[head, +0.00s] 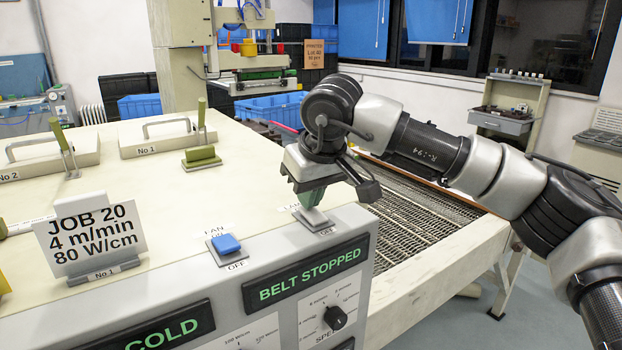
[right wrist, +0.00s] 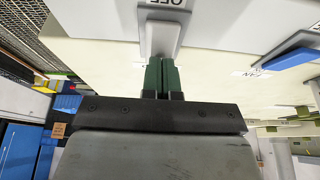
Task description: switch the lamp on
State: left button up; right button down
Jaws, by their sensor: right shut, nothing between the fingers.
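A pale grey rocker switch (head: 316,217) stands on the front edge of the cream machine top, with a partly hidden label starting "LA" beside it. My right gripper (head: 311,198) is shut, its green fingertips pointing down at the switch, touching it or very close. In the right wrist view the shut green fingers (right wrist: 160,77) meet the end of the grey switch (right wrist: 162,38), whose plate reads "OFF" on the far side. The fingertips partly hide the switch, and I cannot tell which way it is tipped. My left gripper is not in view.
A blue FAN switch (head: 226,244) sits left of the grey one. Below are displays reading "COLD" (head: 163,334) and "BELT STOPPED" (head: 310,273), and a black knob (head: 335,317). A job card (head: 90,235) stands at left. A mesh belt (head: 420,230) lies behind my right arm.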

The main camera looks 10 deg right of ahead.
jog(key=shift+w+a+f, duration=0.1)
jog(key=shift+w+f, duration=0.05)
jog(key=shift+f, duration=0.25)
jog(key=shift+s+f, duration=0.2)
jog(key=shift+s+d+r, duration=0.15)
jog(key=shift+s+d, duration=0.1)
jog(key=shift+s, duration=0.35)
